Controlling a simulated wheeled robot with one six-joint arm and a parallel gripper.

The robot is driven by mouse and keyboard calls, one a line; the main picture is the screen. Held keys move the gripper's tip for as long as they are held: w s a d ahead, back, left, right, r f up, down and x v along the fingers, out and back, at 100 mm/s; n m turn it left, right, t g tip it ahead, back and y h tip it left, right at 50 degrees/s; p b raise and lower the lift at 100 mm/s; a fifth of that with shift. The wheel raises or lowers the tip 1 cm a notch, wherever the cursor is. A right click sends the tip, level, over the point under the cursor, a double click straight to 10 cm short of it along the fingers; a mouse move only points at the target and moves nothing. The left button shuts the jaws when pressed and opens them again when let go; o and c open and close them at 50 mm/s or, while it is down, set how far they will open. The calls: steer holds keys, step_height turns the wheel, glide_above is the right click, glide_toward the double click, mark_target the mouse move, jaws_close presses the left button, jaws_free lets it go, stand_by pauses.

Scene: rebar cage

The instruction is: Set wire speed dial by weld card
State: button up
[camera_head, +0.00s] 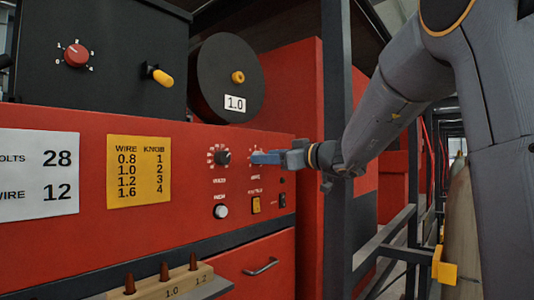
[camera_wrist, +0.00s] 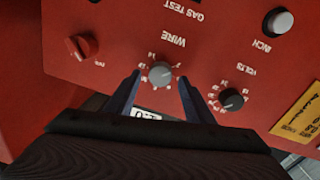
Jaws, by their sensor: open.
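The white weld card (camera_head: 40,172) on the red panel at left reads "28" for volts and "12" for wire; its left edge is cut off. The grey wire dial (camera_wrist: 160,73), ringed by a scale, is labelled WIRE and appears upside down in the wrist view. My gripper (camera_wrist: 160,77) is open, with one dark finger on each side of the dial; I cannot tell whether they touch it. The dial's pointer is not clear. In the head view my gripper (camera_head: 264,157) is at the panel and hides most of this dial.
The black volts dial (camera_head: 223,157) is close to the wire dial. A yellow wire-and-knob chart (camera_head: 138,178) is right of the card. A dark post (camera_head: 338,120) stands near my arm.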

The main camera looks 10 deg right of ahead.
steer(key=shift+w+a, duration=0.15)
steer(key=shift+w, duration=0.1)
steer(key=c, duration=1)
steer(key=shift+c, duration=0.2)
